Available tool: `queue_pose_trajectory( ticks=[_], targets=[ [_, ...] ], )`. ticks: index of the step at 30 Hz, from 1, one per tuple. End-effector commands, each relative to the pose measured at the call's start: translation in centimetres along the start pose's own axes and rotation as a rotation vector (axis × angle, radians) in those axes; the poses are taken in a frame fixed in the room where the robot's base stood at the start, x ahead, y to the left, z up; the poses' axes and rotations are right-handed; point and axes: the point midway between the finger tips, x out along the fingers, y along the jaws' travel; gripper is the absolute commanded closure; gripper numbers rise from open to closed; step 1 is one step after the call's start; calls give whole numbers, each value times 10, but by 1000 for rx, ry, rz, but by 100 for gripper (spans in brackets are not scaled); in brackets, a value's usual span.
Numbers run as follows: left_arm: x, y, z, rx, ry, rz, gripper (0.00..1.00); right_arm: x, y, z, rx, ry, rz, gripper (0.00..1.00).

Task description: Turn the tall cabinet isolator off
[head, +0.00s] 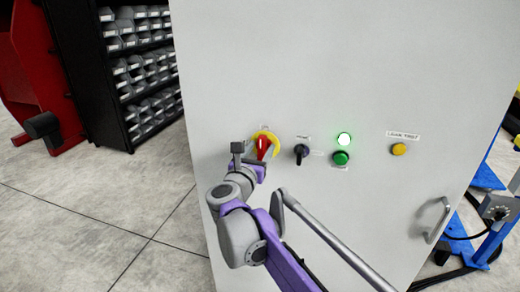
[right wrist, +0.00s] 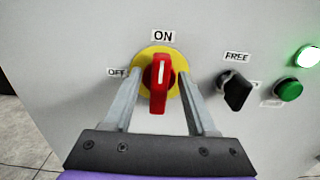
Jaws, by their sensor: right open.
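The isolator is a red handle (head: 264,146) on a yellow round plate (head: 276,143) on the front of the tall grey cabinet (head: 330,60). In the right wrist view the red handle (right wrist: 160,85) stands upright, its white line pointing to the ON label (right wrist: 163,36). The OFF label (right wrist: 117,72) is to its left. My right gripper (right wrist: 160,80) is open, with one finger on each side of the handle; I cannot tell whether they touch it. In the head view my right gripper (head: 254,158) is at the isolator. My left gripper is not in view.
Right of the isolator are a black selector knob (head: 301,152) marked FREE, a lit lamp (head: 344,138), a green button (head: 341,158) and a yellow button (head: 399,149). A cabinet handle (head: 438,220) is lower right. A bin rack (head: 125,70) stands left; floor before it is clear.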

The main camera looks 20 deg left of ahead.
Motion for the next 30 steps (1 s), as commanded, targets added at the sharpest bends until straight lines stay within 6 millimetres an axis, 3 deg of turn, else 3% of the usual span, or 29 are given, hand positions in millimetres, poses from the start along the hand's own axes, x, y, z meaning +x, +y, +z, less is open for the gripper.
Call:
queue_pose_trajectory(
  ticks=[6, 16, 30],
  targets=[
    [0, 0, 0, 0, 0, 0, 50, 0, 0, 0, 0, 0, 0, 43],
    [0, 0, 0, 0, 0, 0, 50, 0, 0, 0, -1, 0, 0, 100],
    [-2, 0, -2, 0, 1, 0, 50, 0, 1, 1, -47, 0, 0, 100]
  ],
)
